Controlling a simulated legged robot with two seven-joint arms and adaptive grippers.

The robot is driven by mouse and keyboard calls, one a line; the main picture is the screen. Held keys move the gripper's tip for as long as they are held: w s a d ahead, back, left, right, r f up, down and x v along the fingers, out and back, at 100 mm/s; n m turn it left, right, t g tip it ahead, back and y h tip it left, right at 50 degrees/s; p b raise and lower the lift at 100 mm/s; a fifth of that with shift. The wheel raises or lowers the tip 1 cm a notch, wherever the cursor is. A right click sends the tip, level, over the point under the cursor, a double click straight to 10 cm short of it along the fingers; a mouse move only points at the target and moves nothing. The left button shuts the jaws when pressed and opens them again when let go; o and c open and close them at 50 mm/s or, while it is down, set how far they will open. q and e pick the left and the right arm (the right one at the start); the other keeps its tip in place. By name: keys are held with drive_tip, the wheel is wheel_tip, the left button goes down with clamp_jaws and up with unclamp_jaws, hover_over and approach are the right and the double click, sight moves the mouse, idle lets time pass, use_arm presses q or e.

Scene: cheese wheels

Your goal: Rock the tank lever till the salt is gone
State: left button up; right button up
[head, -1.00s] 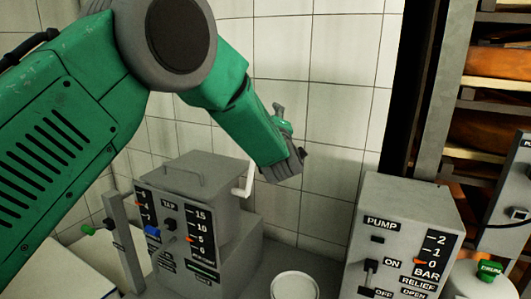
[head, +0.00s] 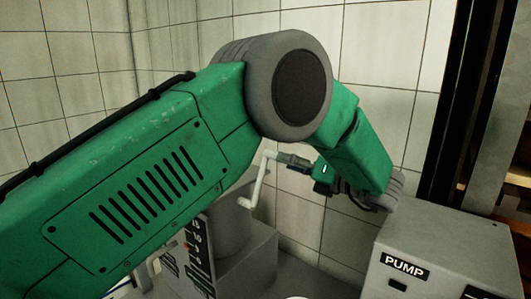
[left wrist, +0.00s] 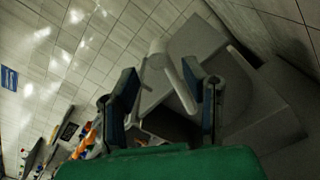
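The white cranked lever (head: 257,186) stands at the right side of the grey tank (head: 236,228), which my left arm partly hides. My left gripper (head: 297,162) reaches in from the right, with its fingers close to the lever's top end. In the left wrist view, the two dark blue finger pads of my left gripper (left wrist: 160,75) are spread apart, and the white lever (left wrist: 171,73) shows between them. I cannot tell whether either finger touches it. No salt is visible. My right gripper is not in view.
The gauge panel (head: 196,242) on the tank's front is partly covered by my left arm. A tiled wall (head: 400,90) closes off the back.

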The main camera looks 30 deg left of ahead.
sight(269, 155)
use_arm(q)
drive_tip(key=a, duration=0.2)
drive_tip(key=a+p, duration=0.1)
drive_tip(key=a, duration=0.5)
drive_tip(key=shift+w+f, duration=0.1)
drive_tip(key=shift+w, duration=0.3)
drive_tip(key=shift+d, duration=0.5)
clamp_jaws()
